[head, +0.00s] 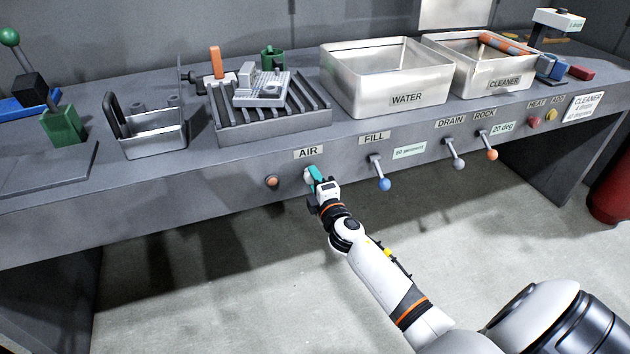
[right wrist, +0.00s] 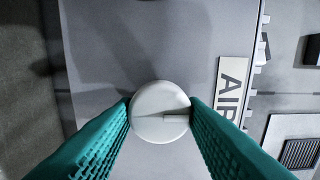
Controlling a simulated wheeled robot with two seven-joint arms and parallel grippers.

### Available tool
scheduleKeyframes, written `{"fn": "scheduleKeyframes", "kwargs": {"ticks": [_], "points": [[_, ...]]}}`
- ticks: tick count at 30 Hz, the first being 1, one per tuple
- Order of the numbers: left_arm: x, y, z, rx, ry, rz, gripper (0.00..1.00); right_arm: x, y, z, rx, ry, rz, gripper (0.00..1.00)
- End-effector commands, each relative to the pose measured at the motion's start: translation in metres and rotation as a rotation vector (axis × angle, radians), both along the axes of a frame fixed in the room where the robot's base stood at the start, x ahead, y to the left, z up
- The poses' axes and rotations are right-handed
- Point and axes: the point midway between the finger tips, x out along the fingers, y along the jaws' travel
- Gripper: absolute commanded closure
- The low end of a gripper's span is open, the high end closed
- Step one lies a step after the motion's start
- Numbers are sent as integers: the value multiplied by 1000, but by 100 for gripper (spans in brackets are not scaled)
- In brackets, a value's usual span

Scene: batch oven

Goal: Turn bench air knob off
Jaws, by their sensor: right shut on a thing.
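The air knob (right wrist: 158,110) is a round, pale knob with a lighter pointer bar, below the AIR label (head: 308,153) on the bench front. In the right wrist view the pointer bar points right, toward the AIR label (right wrist: 233,88). My right gripper (right wrist: 160,112) has its two teal fingers on opposite sides of the knob, shut on it. In the head view my right gripper (head: 313,178) is at the bench front and hides most of the knob. My left gripper is not in view.
An orange button (head: 272,181) is left of the knob. A blue-tipped FILL lever (head: 382,178) sticks out to the right, with the DRAIN lever (head: 456,158) and ROCK lever (head: 489,149) farther right. The floor before the bench is clear.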

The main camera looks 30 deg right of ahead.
Motion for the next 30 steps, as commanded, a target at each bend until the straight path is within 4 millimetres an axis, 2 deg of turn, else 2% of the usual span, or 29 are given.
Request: {"fn": "scheduleKeyframes", "kwargs": {"ticks": [10,11,14,23,26,30], "points": [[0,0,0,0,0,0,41,0,0,-1,-5,3,1,85],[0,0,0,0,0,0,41,0,0,-2,-5,3,1,59],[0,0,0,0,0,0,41,0,0,-1,-4,3,1,43],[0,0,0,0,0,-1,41,-1,1,-1,-3,2,0,42],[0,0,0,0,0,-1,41,-8,2,-1,-2,3,1,42],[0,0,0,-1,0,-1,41,-31,8,-2,-2,5,1,42]]}}
